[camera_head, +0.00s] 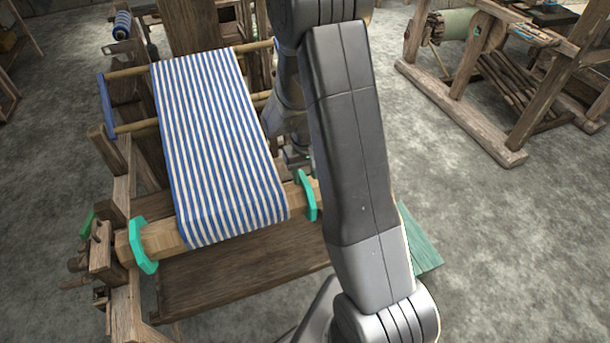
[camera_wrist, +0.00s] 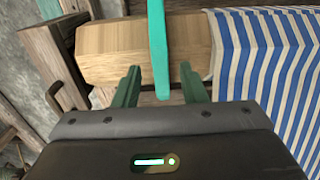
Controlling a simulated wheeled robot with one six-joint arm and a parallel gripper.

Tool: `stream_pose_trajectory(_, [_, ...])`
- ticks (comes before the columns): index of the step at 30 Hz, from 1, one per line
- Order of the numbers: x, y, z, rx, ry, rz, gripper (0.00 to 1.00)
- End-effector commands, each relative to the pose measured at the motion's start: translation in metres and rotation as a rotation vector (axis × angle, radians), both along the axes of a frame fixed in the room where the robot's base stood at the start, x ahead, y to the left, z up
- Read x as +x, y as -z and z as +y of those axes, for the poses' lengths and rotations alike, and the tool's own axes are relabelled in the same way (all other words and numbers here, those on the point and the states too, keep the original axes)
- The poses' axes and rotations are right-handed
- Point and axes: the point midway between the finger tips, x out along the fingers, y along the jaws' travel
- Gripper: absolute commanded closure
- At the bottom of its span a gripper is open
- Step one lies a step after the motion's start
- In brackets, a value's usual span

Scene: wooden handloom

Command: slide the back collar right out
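A wooden beam (camera_head: 165,237) carries two flat teal collars. One collar (camera_head: 143,246) is at the beam's left end. The other collar (camera_head: 306,195) is right of the striped cloth, partly beside my arm. In the wrist view a teal collar (camera_wrist: 157,42) stands upright across the beam (camera_wrist: 110,48), with bare wood on both sides and the cloth further right. My gripper (camera_wrist: 158,72) is open, with one green finger on each side of that collar and visible gaps. In the head view my gripper (camera_head: 297,157) is small and partly hidden, near the right collar.
Blue-and-white striped cloth (camera_head: 215,140) wraps over the beam. A wooden post (camera_wrist: 58,65) stands near the beam end in the wrist view. A wide plank (camera_head: 240,275) lies below the beam. Another wooden frame (camera_head: 465,100) stands at right, with clear floor between.

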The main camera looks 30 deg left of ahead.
Motion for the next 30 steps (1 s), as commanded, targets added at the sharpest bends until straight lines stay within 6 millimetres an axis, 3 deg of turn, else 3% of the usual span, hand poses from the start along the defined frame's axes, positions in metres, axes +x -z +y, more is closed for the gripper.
stream_pose_trajectory(6, [0.000,0.015,0.000,-0.001,0.000,0.001,0.62])
stream_pose_trajectory(16, [0.000,0.017,0.000,0.001,0.000,-0.001,0.62])
stream_pose_trajectory(22, [0.000,0.017,0.000,0.001,0.000,-0.001,1.00])
stream_pose_trajectory(30, [0.005,0.019,-0.004,0.001,0.001,-0.001,1.00])
